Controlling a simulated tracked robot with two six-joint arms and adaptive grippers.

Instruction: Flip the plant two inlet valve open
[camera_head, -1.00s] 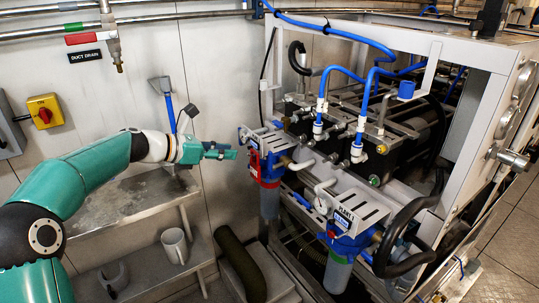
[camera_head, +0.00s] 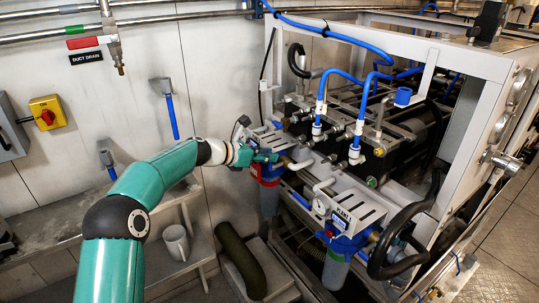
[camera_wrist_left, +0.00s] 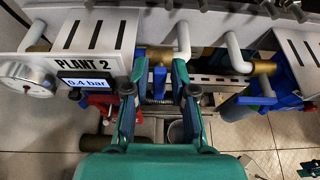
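My right gripper is not in view.
The similar plant one unit (camera_head: 350,215) stands to the right. White pipes, blue hoses (camera_head: 345,75) and a metal frame (camera_head: 470,85) crowd the area. A mug (camera_head: 176,243) and a dark green cylinder (camera_head: 240,262) are below the left arm.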

